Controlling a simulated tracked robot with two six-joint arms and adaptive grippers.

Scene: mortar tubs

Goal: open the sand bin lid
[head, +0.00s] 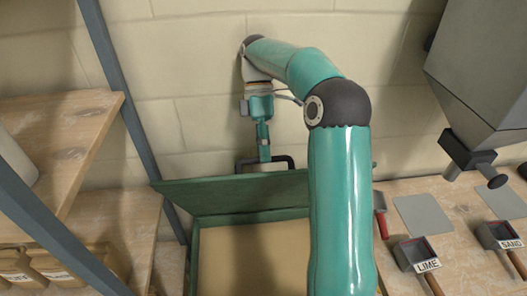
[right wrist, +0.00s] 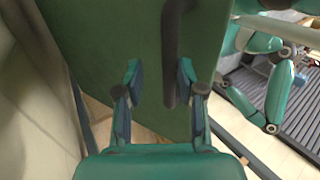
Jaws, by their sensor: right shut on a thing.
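The sand bin lid (head: 225,192) is a dark green panel, raised and tilted up at the back of the green bin (head: 193,262). Tan sand (head: 245,265) shows inside the bin below it. A dark bar handle (head: 284,160) stands on the lid's upper side. My right gripper (head: 264,157) reaches down from above and is shut on the handle. In the right wrist view the green lid (right wrist: 110,40) fills the middle, with the handle (right wrist: 171,45) between the fingers of the gripper (right wrist: 158,78). My right arm hides the bin's right part. My left gripper does not show.
A block wall (head: 190,60) stands close behind the lid. Wooden shelves (head: 85,130) and a blue-grey post (head: 115,85) are at left. At right, a grey hopper (head: 480,70) hangs over a bench with scoops marked LIME (head: 415,255) and SAND (head: 497,235).

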